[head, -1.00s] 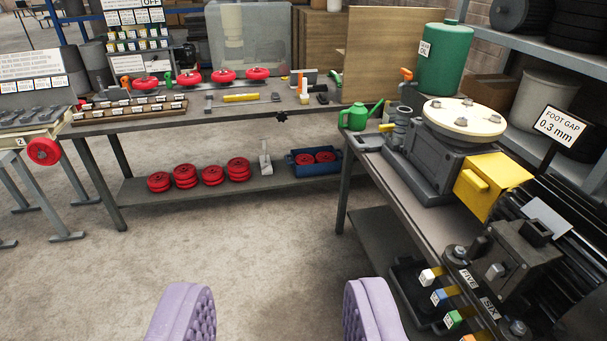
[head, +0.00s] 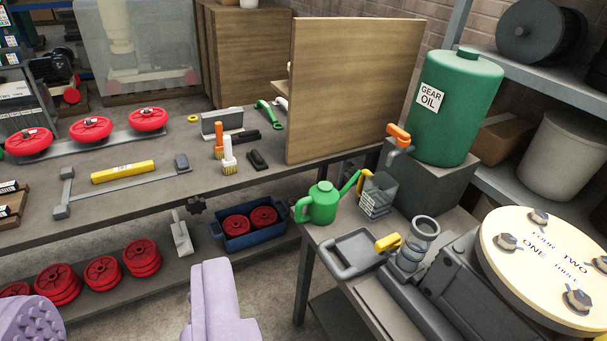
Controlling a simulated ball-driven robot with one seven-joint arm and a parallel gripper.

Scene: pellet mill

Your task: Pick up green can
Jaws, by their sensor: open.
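The green can (head: 322,203) is a small oil can with a loop handle on its left and a thin yellow-tipped spout pointing up to the right. It stands upright near the left corner of the right-hand bench (head: 362,301). My gripper (head: 138,310) shows as two lilac padded fingers at the bottom of the picture, wide apart and empty. The fingers are nearer to me than the can; the right finger is below and left of it, not touching it.
A wooden board (head: 345,90) rises behind. A blue crate (head: 247,236) with red wheels sits on the lower shelf at left.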

